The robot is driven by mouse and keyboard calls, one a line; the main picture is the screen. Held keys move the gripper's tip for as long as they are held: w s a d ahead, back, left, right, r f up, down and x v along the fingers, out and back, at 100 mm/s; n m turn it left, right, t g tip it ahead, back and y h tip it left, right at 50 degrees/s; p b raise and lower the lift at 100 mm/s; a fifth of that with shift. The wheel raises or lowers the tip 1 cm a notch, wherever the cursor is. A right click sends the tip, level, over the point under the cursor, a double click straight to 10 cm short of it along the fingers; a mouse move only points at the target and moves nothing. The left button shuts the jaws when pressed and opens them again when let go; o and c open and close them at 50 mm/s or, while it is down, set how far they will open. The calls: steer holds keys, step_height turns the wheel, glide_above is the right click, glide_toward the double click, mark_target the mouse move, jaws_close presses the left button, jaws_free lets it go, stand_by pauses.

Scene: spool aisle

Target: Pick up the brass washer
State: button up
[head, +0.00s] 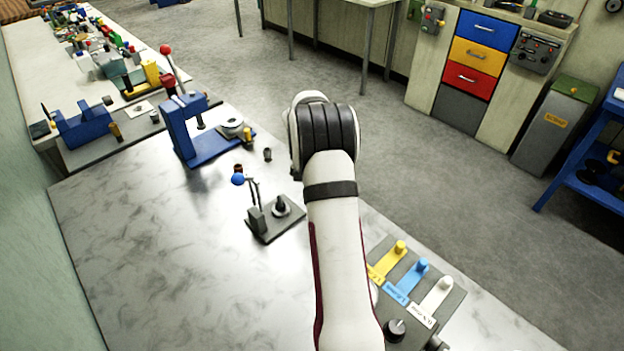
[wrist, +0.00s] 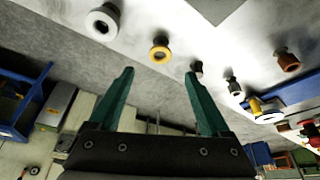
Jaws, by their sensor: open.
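A brass-coloured ring (wrist: 160,53), which looks like the brass washer, sits on the pale bench top near its edge in the wrist view. In the head view I cannot make out the ring, and my arm covers my gripper.
A larger pale grey ring (wrist: 103,22) lies left of the brass one. Several small dark pegs stand to the right. In the head view, a blue press (head: 190,130), a small lever stand (head: 275,217) and a coloured-tab panel (head: 412,290) surround my arm.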

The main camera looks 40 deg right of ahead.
steer(key=x, duration=0.6)
steer(key=shift+s, duration=0.1)
steer(key=shift+a, duration=0.1)
jaws_close()
